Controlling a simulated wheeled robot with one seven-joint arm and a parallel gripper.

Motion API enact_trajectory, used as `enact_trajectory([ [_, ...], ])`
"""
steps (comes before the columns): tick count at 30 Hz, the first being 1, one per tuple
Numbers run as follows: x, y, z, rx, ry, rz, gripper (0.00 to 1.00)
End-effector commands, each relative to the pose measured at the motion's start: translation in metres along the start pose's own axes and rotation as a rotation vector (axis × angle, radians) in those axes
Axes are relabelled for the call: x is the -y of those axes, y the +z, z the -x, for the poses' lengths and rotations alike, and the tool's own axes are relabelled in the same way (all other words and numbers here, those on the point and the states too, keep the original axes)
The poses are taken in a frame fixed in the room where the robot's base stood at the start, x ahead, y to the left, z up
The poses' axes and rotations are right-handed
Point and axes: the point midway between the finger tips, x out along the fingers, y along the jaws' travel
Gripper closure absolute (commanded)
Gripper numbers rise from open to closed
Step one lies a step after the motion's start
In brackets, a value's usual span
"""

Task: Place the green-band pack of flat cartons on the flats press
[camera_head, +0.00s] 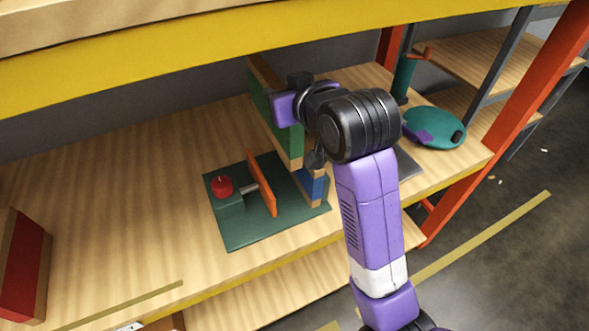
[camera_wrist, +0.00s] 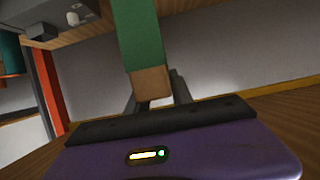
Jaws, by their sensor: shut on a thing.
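The green-band pack of flat cartons (camera_head: 262,112) is a tall brown slab with a wide green band. The flats press has a dark green base (camera_head: 245,232), a red knob (camera_head: 222,186) and an upright orange plate (camera_head: 261,183). A blue-band pack (camera_head: 312,183) is at the right end of the base, partly hidden. I cannot tell whether the green-band pack's lower end touches anything.
A red-band pack (camera_head: 22,262) stands at the far left of the wooden shelf (camera_head: 120,215). A teal round device (camera_head: 436,127) sits at the right. A yellow-edged upper shelf (camera_head: 150,55) hangs above.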

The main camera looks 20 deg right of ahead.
Motion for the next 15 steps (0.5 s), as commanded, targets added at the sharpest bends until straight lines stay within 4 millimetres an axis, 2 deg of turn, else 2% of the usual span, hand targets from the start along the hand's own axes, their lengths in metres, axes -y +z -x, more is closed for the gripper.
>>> enact_trajectory([
  [6,0.0,0.051,-0.019,0.009,0.0,0.0,1.0],
  [15,0.0,0.114,-0.045,0.006,0.0,0.0,1.0],
])
